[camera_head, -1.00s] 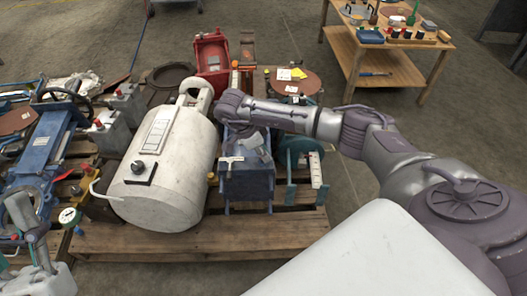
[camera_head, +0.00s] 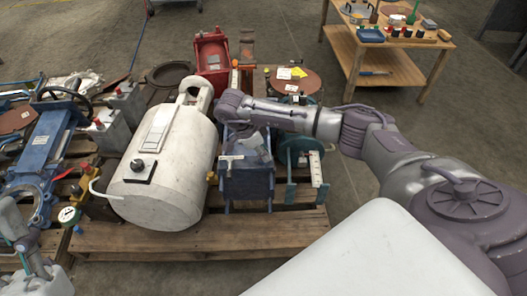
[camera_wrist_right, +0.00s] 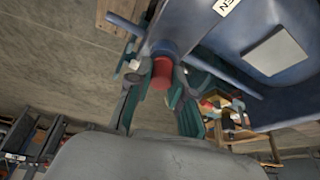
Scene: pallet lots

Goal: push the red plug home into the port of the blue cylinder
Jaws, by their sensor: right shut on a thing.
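The red plug (camera_wrist_right: 161,72) is in the right wrist view, between the greenish fingers of my right gripper (camera_wrist_right: 160,80), which is shut on it. The plug's far end meets a dark blue round port (camera_wrist_right: 164,48); how deep it sits I cannot tell. The blue cylinder's body (camera_wrist_right: 205,30) fills the upper right of that view. In the head view a blue body (camera_head: 247,183) stands below my right wrist, which hides the plug and fingers. My left gripper (camera_head: 18,225) is partly cut off at the lower left edge, its jaw opening unclear.
A large white tank (camera_head: 175,170) stands close left of the blue body on a wooden pallet (camera_head: 200,238). Green-blue equipment (camera_head: 298,150) is close on the right. A wooden table (camera_head: 385,65) stands at the back right, with open floor before it.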

